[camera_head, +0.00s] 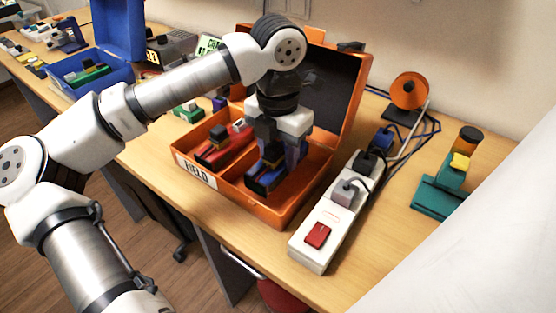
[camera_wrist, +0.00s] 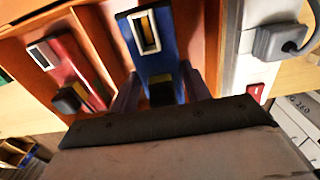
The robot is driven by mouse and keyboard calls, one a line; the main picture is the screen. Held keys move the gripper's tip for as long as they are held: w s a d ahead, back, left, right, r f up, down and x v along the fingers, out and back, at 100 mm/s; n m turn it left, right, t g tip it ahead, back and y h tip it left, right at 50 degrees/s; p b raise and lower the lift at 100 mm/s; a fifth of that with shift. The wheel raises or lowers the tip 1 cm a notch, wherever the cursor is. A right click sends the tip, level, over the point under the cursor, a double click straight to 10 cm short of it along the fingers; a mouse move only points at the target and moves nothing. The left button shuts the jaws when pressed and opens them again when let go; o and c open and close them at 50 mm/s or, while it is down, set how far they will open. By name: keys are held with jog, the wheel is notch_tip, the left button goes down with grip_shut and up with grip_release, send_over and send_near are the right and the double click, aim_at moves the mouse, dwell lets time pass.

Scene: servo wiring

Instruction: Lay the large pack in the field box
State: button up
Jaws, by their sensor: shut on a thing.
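The field box (camera_head: 283,213) is orange, open, and marked FIELD on its front, with its lid raised behind. My gripper (camera_head: 276,160) is low over the right compartment, shut on a long blue pack (camera_head: 262,181) with a dark block on top. In the wrist view the blue pack (camera_wrist: 164,62) sits between my fingers (camera_wrist: 160,92), its far end showing a pale-framed socket. The pack is within the right compartment's outline. Whether it touches the floor cannot be told. A red pack (camera_head: 214,157) lies in the left compartment, also seen in the wrist view (camera_wrist: 75,70).
A white power strip (camera_head: 322,225) with plugs and a red switch stands close to the box's right side. An orange reel (camera_head: 409,91) and a teal stand (camera_head: 441,196) are further right. A blue open box (camera_head: 120,76) stands at the back left.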

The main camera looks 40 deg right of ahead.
aim_at(278, 163)
jog(key=shift+f, duration=1.5)
jog(key=shift+f, duration=0.2)
jog(key=o, duration=1.5)
jog(key=shift+r, duration=0.15)
notch_tip(278, 163, up, 12)
jog(key=shift+r+b, duration=0.1)
jog(key=shift+b, duration=0.25)
